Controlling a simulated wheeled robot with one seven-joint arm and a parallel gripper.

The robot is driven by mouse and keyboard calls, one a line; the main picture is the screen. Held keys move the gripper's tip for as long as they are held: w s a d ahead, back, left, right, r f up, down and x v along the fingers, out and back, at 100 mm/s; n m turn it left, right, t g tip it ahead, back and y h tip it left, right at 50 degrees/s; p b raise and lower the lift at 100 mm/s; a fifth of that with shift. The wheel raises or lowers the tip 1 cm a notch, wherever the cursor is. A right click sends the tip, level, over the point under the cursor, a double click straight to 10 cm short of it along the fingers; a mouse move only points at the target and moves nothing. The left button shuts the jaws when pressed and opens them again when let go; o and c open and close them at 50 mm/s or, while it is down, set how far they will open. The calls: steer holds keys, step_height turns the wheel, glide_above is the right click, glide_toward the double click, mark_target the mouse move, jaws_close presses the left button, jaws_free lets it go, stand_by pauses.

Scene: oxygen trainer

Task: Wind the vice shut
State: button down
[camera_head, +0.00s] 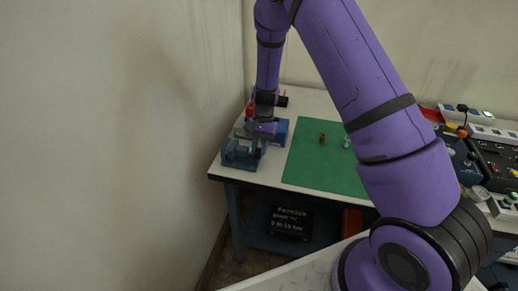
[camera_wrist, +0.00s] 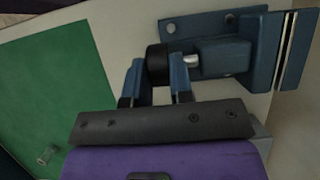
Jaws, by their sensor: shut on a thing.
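The blue vice (camera_head: 238,157) stands at the front left corner of the white table. In the wrist view the vice (camera_wrist: 232,55) shows its body, a bolted base flange and a silver screw shaft ending in a black round knob (camera_wrist: 156,64). Two jaw plates show at the right edge with a narrow light gap between them. My gripper (camera_wrist: 157,80) has its two blue fingers on either side of the knob, shut on it. In the head view my gripper (camera_head: 266,128) is over the vice and partly hides it; its fingertips are not clear there.
A green mat (camera_head: 318,172) lies right of the vice, with a small brown part (camera_head: 322,139) and a small silver part (camera_head: 346,143) on it. Control boxes (camera_head: 487,155) fill the table's right side. A wall (camera_head: 150,130) stands close on the left.

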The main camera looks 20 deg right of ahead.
steer(key=shift+w+d+f+g+y, duration=0.1)
steer(key=shift+d+g+y, duration=0.05)
steer(key=shift+g+y, duration=0.4)
steer(key=shift+w+d+f+g+y, duration=0.1)
steer(key=shift+g+y, duration=0.25)
steer(key=shift+g, duration=0.4)
steer(key=c, duration=1)
jaws_free()
steer(key=v, duration=1)
steer(key=shift+w+d+r, duration=0.2)
steer(key=shift+d, duration=0.05)
